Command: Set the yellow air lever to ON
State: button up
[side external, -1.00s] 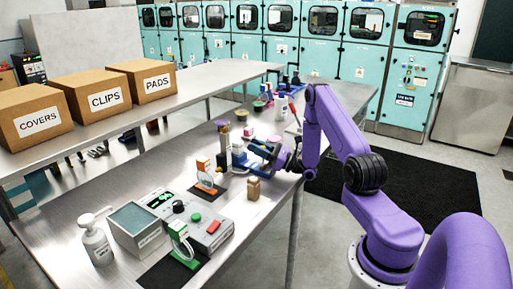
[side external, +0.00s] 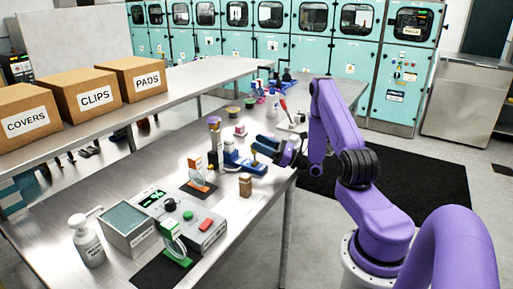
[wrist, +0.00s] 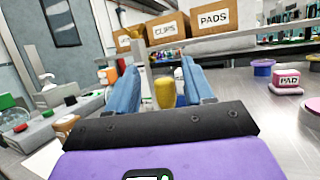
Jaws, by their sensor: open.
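The yellow lever (wrist: 165,92) shows in the wrist view as a rounded yellow knob standing upright between my two blue fingers. My gripper (wrist: 158,82) is open, with a finger on each side of the knob and gaps visible. I cannot tell whether either finger touches it. In the side external view my gripper (side external: 262,147) is low over the right part of the bench, at a blue and white device (side external: 238,163). The lever's base and any ON marking are hidden or too small to read.
A grey control box (side external: 190,222) with a red button sits nearer the front. Boxes (side external: 97,97) line the raised shelf.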

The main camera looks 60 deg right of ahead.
jog(key=shift+r, duration=2.3)
jog(key=s+a+r+n+g+y, duration=0.1)
jog(key=a+r+n+g+y, duration=0.2)
jog(key=n+g, duration=0.65)
jog(key=s+a+r+n+g+y, duration=0.15)
jog(key=a+n+g, duration=0.3)
jog(key=n, duration=1.05)
jog(key=s+d+r+n+g+h, duration=0.1)
jog(key=d+r+n+g+h, duration=0.3)
jog(key=d+n+h, duration=0.7)
jog(key=shift+n+t+y, duration=0.35)
jog(key=shift+t+y, duration=0.25)
jog(key=shift+y, duration=0.05)
jog(key=x, duration=0.5)
jog(key=a+x, duration=0.1)
jog(key=x, duration=0.5)
jog(key=a+x, duration=0.1)
jog(key=x, duration=0.4)
jog(key=shift+w, duration=0.1)
